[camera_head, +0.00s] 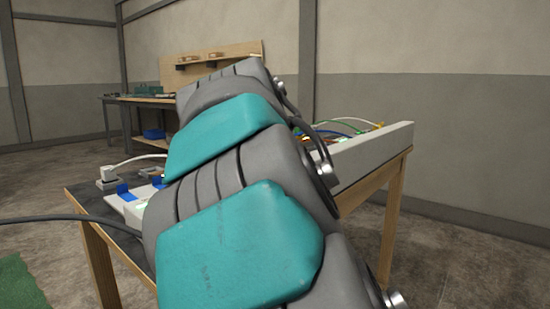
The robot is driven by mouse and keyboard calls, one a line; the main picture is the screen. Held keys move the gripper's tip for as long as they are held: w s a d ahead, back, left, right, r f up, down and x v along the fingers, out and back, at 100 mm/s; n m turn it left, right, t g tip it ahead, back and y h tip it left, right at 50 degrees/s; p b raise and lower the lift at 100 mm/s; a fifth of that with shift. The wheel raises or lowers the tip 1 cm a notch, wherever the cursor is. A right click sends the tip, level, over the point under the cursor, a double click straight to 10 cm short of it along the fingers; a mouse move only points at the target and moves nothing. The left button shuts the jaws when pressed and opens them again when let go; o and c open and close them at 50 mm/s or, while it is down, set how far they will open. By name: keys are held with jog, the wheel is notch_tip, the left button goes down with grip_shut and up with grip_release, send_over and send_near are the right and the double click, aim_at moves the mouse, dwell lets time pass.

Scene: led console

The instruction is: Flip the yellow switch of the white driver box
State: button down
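My own grey and teal arm fills the middle of the head view and hides most of the worktable. My gripper is not in view. A white console (372,155) with a raised side lies on the table, partly behind the arm. Small white parts (107,178) with a pale cable sit at the table's left edge. I cannot tell whether one of them is the white driver box. No yellow switch can be made out.
The wooden table (396,205) has a dark top (88,199). Blue pieces (124,192) and coloured wires (345,122) lie on it. A dark cable (70,220) hangs off the left. A back workbench (120,99) stands by the wall. Floor at right is clear.

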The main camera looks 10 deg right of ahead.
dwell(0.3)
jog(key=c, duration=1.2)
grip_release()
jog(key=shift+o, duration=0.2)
